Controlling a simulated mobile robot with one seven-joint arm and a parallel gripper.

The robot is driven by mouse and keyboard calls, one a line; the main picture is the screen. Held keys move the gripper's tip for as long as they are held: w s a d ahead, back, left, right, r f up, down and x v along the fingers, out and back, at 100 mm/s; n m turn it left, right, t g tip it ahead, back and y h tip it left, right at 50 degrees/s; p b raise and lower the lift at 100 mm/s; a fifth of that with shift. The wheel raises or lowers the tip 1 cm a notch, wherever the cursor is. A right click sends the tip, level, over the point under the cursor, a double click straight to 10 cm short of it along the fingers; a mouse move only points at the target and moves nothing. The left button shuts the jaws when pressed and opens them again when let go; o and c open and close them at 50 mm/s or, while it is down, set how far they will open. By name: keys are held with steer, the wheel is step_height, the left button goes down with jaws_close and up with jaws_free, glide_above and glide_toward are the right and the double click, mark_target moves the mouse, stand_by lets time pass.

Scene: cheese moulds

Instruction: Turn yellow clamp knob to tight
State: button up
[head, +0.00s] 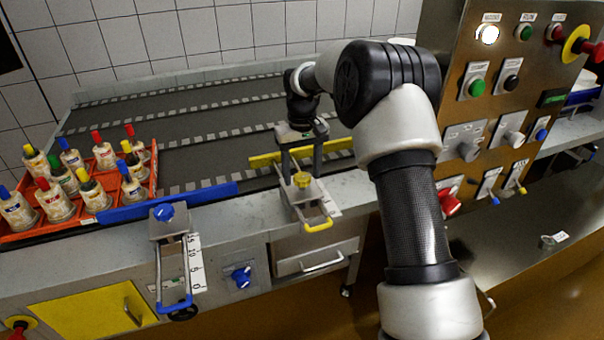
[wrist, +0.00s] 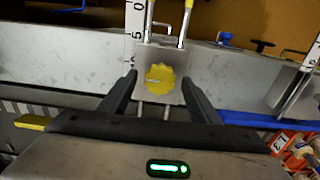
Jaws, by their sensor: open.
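The yellow clamp knob (head: 302,179) sits on a metal clamp block (head: 312,192) at the conveyor's front edge, with a yellow-tipped handle loop and a white scale beside it. In the wrist view the knob (wrist: 160,79) is a scalloped yellow disc with a small pale mark on its left side. My gripper (head: 300,172) is above the clamp. In the wrist view its two dark fingers (wrist: 158,84) are open, one on each side of the knob, with gaps on both sides. They do not appear to touch it.
A blue clamp knob (head: 163,212) on a similar clamp stands to the left. A yellow guide rail (head: 262,159) and a blue guide rail (head: 160,204) run along the conveyor (head: 210,150). An orange crate (head: 22,236) of bottles is at left. A control panel (head: 530,60) rises at right.

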steer(key=c, duration=1.1)
steer(key=shift+o, duration=0.2)
